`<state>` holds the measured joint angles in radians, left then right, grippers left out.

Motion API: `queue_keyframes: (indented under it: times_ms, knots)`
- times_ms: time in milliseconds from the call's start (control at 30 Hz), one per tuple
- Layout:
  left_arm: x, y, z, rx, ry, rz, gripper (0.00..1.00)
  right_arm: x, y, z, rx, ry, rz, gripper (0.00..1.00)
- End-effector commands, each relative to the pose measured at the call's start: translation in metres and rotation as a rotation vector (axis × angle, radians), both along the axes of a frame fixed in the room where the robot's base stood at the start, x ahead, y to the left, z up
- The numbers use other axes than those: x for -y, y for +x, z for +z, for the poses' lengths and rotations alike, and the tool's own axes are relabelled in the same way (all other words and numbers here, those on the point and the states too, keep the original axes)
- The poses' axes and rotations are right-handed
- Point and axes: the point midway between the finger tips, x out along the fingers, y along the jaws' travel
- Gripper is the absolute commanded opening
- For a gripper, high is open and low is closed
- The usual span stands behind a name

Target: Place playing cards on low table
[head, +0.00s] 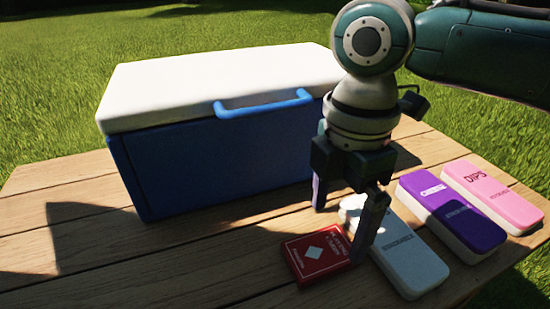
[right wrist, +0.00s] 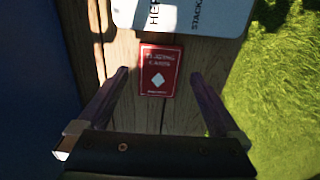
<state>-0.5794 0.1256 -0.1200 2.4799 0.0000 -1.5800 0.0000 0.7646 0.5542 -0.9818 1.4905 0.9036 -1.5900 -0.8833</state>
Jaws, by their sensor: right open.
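The playing cards (head: 316,259) are a red box with a white diamond, lying flat on the wooden table (head: 215,255) near its front edge. In the right wrist view the box (right wrist: 158,72) lies ahead, between the lines of the two fingers. My right gripper (head: 345,212) is open and empty, pointing down over the table just behind and beside the box. Its near finger overlaps the box's right edge in the head view; I cannot tell whether they touch. The right gripper's fingers also show in the wrist view (right wrist: 158,80). My left gripper is not in view.
A blue cooler (head: 220,155) with a white lid stands behind on the table. White (head: 408,255), purple (head: 450,215) and pink (head: 492,194) boxes lie to the right, the white one close to the cards. The table's front left is clear. Grass surrounds the table.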

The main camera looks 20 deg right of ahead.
Motion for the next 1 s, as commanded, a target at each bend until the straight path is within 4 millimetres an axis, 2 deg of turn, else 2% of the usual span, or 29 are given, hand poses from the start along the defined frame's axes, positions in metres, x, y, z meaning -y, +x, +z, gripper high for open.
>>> queue_keyframes:
  times_ms: [33,200,400,533,633,700,800,900,1000]
  knots:
    - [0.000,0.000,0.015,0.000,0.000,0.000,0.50,0.000,0.001,0.021,0.003,0.000,0.000,1.00]
    - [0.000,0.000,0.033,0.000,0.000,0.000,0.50,0.000,0.000,0.054,0.002,0.000,0.000,1.00]
    - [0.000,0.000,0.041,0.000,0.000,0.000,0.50,-0.001,0.000,0.073,0.000,0.002,-0.002,1.00]
    - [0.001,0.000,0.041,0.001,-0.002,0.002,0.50,-0.017,-0.012,0.065,0.006,0.033,-0.021,1.00]
    - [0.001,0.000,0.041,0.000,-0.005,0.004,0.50,-0.045,-0.033,0.049,0.025,0.103,-0.088,1.00]
    - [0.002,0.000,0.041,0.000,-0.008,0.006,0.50,-0.066,-0.051,0.041,0.046,0.169,-0.184,1.00]
    - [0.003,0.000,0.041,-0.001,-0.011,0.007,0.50,-0.085,-0.075,0.036,0.079,0.266,-0.389,1.00]
    - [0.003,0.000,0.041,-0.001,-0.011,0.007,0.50,-0.084,-0.097,0.034,0.105,0.328,-0.647,1.00]
    - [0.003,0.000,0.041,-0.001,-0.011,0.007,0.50,-0.065,-0.118,0.034,0.136,0.342,-0.919,1.00]
